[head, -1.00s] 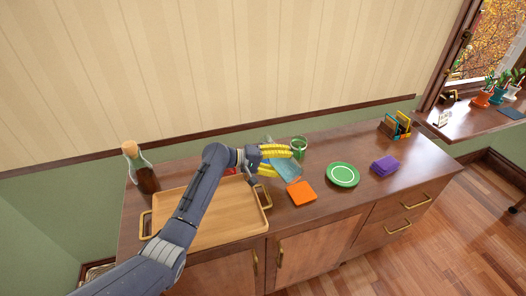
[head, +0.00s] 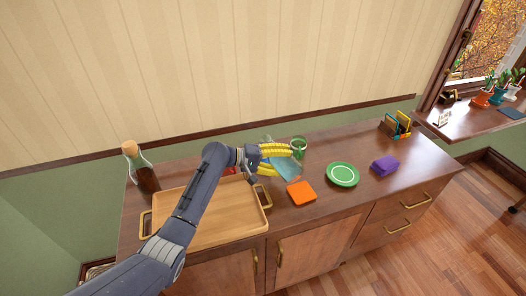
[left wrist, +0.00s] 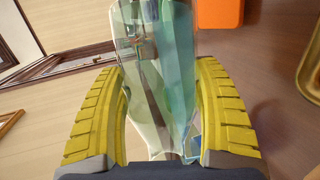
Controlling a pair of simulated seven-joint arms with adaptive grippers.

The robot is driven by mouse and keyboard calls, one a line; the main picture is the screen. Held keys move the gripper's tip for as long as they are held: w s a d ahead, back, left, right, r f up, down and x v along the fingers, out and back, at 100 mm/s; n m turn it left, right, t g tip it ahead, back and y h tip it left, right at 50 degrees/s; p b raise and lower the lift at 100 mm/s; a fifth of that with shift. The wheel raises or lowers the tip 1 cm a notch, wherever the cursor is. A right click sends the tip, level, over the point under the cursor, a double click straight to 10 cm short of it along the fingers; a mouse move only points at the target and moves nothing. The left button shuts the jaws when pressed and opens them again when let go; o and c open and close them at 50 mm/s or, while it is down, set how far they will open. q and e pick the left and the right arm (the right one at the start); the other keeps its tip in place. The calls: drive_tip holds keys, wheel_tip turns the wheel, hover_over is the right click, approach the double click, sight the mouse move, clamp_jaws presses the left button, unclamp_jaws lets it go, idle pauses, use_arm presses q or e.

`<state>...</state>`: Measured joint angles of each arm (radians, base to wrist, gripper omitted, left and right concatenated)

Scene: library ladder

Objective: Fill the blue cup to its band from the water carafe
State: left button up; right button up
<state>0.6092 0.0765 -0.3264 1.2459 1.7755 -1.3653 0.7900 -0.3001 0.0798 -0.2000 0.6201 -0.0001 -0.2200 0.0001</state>
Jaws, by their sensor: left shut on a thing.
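My left gripper (head: 277,152) has its yellow fingers shut around a clear, blue-tinted glass vessel (head: 286,168), which looks like the water carafe. In the left wrist view the glass vessel (left wrist: 155,70) stands between the two fingers (left wrist: 160,110), with teal and clear parts showing through it. I cannot tell its water level. A green glass cup (head: 299,147) stands just right of the fingertips, near the wall. I cannot make out a separate blue cup or its band; it may be hidden by the gripper or the glass. My right gripper is not in view.
A wooden tray (head: 225,229) lies under my left arm, with a corked bottle (head: 146,178) behind it. An orange square (head: 301,193), a green plate (head: 343,175) and a purple block (head: 384,166) lie to the right. A card holder (head: 396,127) stands at the back right.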

use_arm(q)
drive_tip(key=shift+d+f, duration=0.1)
drive_tip(key=shift+f, duration=0.25)
drive_tip(key=shift+s+d+f+m+t+y, duration=0.1)
drive_tip(key=shift+s+d+m+t+y, duration=0.2)
drive_tip(key=shift+s+m+t+y, duration=0.35)
drive_tip(key=shift+w+a+m, duration=0.1)
drive_tip(key=shift+w+m, duration=0.2)
drive_tip(key=shift+m, duration=0.15)
drive_tip(key=m+y, duration=0.1)
drive_tip(key=w+a+r+m+t+y, duration=0.1)
drive_tip(key=shift+w+r+m+t, duration=0.1)
drive_tip(key=shift+m+t, duration=0.15)
drive_tip(key=shift+m, duration=0.15)
drive_tip(key=shift+w+m+b, duration=0.15)
drive_tip(key=shift+m+b, duration=0.15)
drive_tip(key=shift+r+m+t+y+b, duration=0.1)
drive_tip(key=shift+m+t+y+b, duration=0.3)
drive_tip(key=shift+m+t+y, duration=0.55)
drive_tip(key=shift+f+m+t+b, duration=0.2)
drive_tip(key=shift+m+t, duration=0.35)
drive_tip(key=shift+m, duration=0.2)
drive_tip(key=shift+f+m+t+b, duration=0.2)
drive_tip(key=shift+m+t, duration=0.3)
drive_tip(key=shift+m, duration=0.2)
drive_tip(key=shift+y, duration=0.3)
